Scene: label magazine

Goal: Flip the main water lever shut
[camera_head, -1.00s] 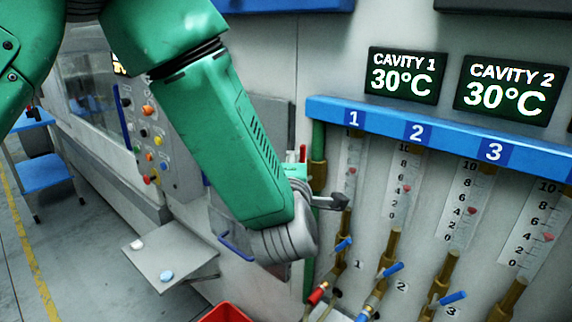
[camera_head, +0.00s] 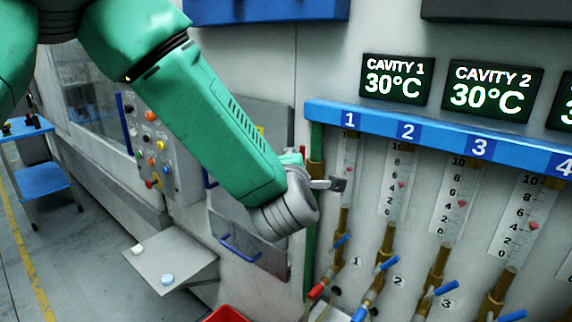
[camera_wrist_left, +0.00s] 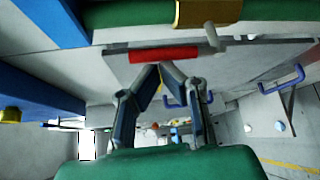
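The main water lever has a red handle (camera_wrist_left: 163,54) on a grey arm, beside a brass valve body (camera_wrist_left: 208,12) on a green pipe (camera_wrist_left: 130,14). In the head view only a thin red sliver of the lever (camera_head: 302,150) shows above my wrist. My left gripper (camera_wrist_left: 159,67) has its fingertips together, with nothing seen between them. The tips lie right at the handle's edge in the wrist view; I cannot tell if they touch it. In the head view my left gripper (camera_head: 338,185) points right, in front of the brass valve and green pipe. My right gripper is not in view.
A blue manifold (camera_head: 440,137) with numbered flow tubes and blue-handled valves (camera_head: 388,264) stands to the right. A grey shelf (camera_head: 185,262) with two small items, a red bin (camera_head: 226,314) and a button panel (camera_head: 150,145) are on the left. Open floor lies farther left.

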